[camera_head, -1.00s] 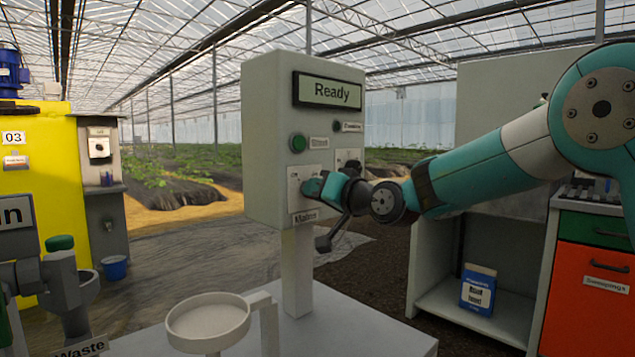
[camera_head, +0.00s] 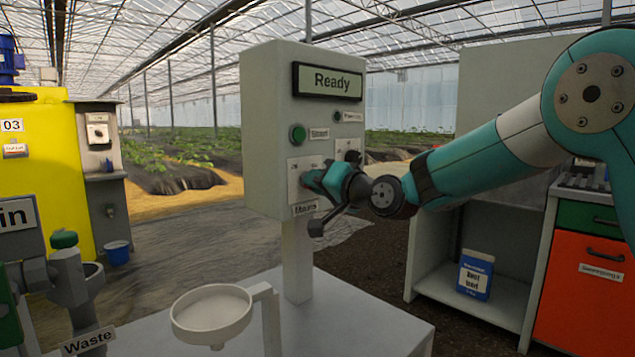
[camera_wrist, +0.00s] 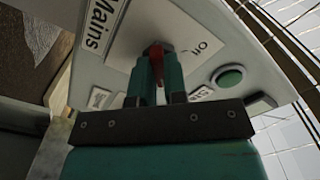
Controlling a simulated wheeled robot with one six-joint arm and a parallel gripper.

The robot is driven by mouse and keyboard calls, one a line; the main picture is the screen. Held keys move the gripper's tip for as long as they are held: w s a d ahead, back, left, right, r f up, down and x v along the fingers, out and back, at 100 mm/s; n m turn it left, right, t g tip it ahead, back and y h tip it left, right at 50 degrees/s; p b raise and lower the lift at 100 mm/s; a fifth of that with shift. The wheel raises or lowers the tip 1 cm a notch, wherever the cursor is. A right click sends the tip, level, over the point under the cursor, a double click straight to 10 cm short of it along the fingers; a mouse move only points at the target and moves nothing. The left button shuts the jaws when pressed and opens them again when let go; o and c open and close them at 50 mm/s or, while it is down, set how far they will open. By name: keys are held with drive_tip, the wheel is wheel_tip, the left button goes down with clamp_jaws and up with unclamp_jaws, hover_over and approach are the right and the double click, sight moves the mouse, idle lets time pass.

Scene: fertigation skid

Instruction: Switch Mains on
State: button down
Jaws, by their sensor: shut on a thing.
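The grey control box (camera_head: 268,140) stands on a post, its display reading "Ready". The switch plate (camera_head: 293,178) is low on its front, with the "Mains" label (camera_head: 305,209) under it. My gripper (camera_head: 312,180) is at this plate and hides most of the switch in the head view. In the wrist view my gripper (camera_wrist: 158,75) is shut on the red Mains switch handle (camera_wrist: 155,52), a finger on each side. Lettering (camera_wrist: 203,47) shows on the white plate beside it. Which position the handle points to is unclear.
A green button (camera_head: 297,134) sits above the switch plate, and a second plate (camera_head: 347,151) is to its right. A round white dish holder (camera_head: 213,312) stands in front of the post. A yellow tank (camera_head: 40,170) is at left, an open shelf unit (camera_head: 430,265) at right.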

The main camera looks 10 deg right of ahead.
drive_tip(key=c, duration=1.2)
unclamp_jaws()
drive_tip(key=shift+o, duration=0.2)
drive_tip(key=v, duration=1.7)
drive_tip(key=shift+s+b, duration=0.15)
drive_tip(key=shift+b, duration=0.15)
drive_tip(key=shift+d, duration=0.1)
drive_tip(key=s+a+f+n+g+h, duration=0.1)
drive_tip(key=s+a+f+n+g, duration=0.3)
drive_tip(key=s, duration=0.3)
drive_tip(key=s+a+f+n+g+h, duration=0.1)
drive_tip(key=s+a+f+n+g, duration=0.1)
drive_tip(key=s+a+f+g, duration=0.4)
drive_tip(key=s+d+f+n+g+h, duration=0.2)
drive_tip(key=s+d, duration=0.1)
drive_tip(key=s, duration=0.4)
drive_tip(key=s+d+f+n+g+h, duration=0.1)
drive_tip(key=s+d+f+g+h, duration=0.15)
drive_tip(key=s, duration=0.45)
wheel_tip(320, 180, up, 32)
drive_tip(key=p, duration=3.2)
drive_tip(key=shift+d, duration=0.35)
